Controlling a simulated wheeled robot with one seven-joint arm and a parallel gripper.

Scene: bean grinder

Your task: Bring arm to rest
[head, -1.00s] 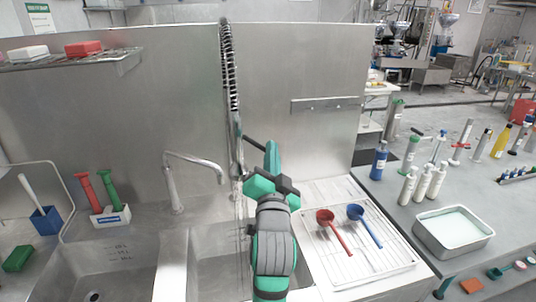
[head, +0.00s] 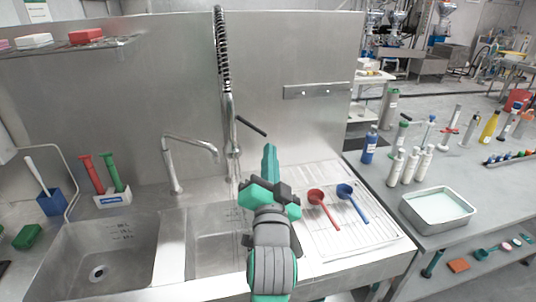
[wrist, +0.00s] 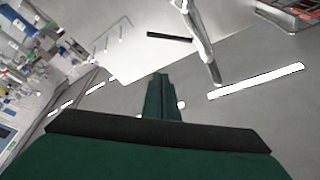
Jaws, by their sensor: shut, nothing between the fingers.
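My arm, green and grey, rises in the middle of the head view, in front of the right sink basin. My gripper (head: 269,160) points up and away, toward the steel back wall. In the wrist view its two green fingers (wrist: 163,98) lie together, with nothing between them. The gripper is empty and appears apart from the spray hose and the taps.
The tall spring hose tap (head: 228,90) stands just behind and left of my gripper. A curved tap (head: 190,150) is farther left. A red ladle (head: 318,198) and a blue ladle (head: 346,190) lie on the drainboard (head: 350,235) to the right.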

